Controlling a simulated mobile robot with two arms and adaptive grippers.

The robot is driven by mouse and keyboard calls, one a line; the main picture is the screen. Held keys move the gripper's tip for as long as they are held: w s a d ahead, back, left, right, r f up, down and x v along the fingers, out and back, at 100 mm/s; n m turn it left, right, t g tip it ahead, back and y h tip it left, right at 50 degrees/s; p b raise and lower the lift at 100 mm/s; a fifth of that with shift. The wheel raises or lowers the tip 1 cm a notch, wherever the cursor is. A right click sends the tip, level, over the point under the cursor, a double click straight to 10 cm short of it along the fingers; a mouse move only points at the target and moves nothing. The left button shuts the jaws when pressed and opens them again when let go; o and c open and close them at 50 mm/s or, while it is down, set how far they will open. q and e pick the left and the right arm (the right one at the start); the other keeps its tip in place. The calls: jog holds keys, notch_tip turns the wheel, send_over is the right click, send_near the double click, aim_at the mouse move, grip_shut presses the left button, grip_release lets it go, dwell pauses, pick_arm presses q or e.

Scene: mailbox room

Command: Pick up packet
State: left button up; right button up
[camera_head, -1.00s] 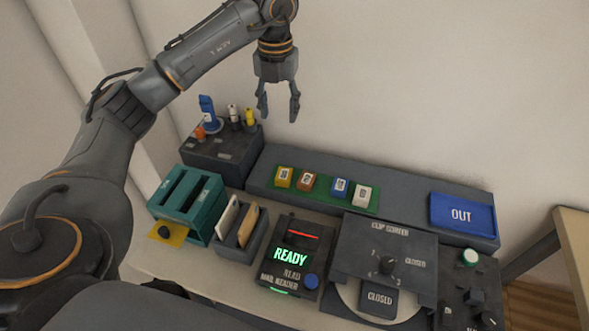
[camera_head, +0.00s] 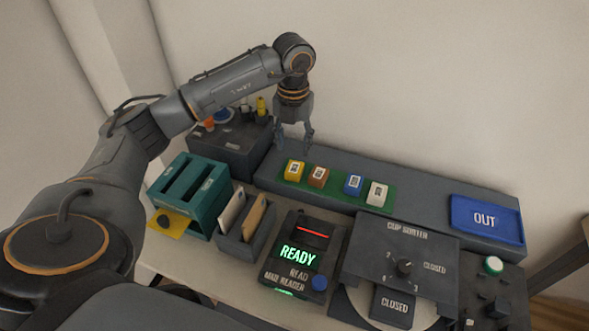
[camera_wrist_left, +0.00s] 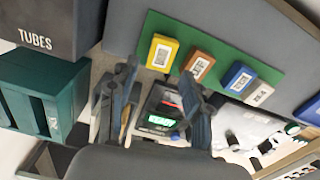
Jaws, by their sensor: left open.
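Several small labelled packets sit in a row on a green mat (camera_head: 334,189) on the grey raised shelf. They are a yellow packet (camera_head: 294,170), a brown packet (camera_head: 318,177), a blue packet (camera_head: 354,184) and a white packet (camera_head: 377,193). My left gripper (camera_head: 293,143) is open and empty, pointing down, above and behind the yellow and brown packets in the head view. In the left wrist view its fingers (camera_wrist_left: 160,90) are apart with nothing between them; the yellow packet (camera_wrist_left: 162,52) and brown packet (camera_wrist_left: 199,65) show beyond them. My right gripper is out of view.
A blue OUT tray (camera_head: 487,221) is at the shelf's right end. A teal slotted box (camera_head: 190,190), an envelope holder (camera_head: 245,222), a READY mail reader (camera_head: 300,255) and a chip-sorter-like panel (camera_head: 400,255) stand in front. A dark tube rack (camera_head: 232,140) is left.

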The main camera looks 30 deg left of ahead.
aim_at(295, 168)
pick_arm(q)
jog(key=shift+f, duration=0.8)
jog(key=f, duration=0.1)
jog(key=f+p, duration=0.1)
jog(key=f, duration=0.1)
jog(key=f+p, duration=0.1)
jog(key=f, duration=0.1)
jog(key=shift+s+d, duration=0.15)
jog(key=shift+d, duration=0.1)
jog(key=shift+f, duration=0.2)
jog(key=c, duration=0.9)
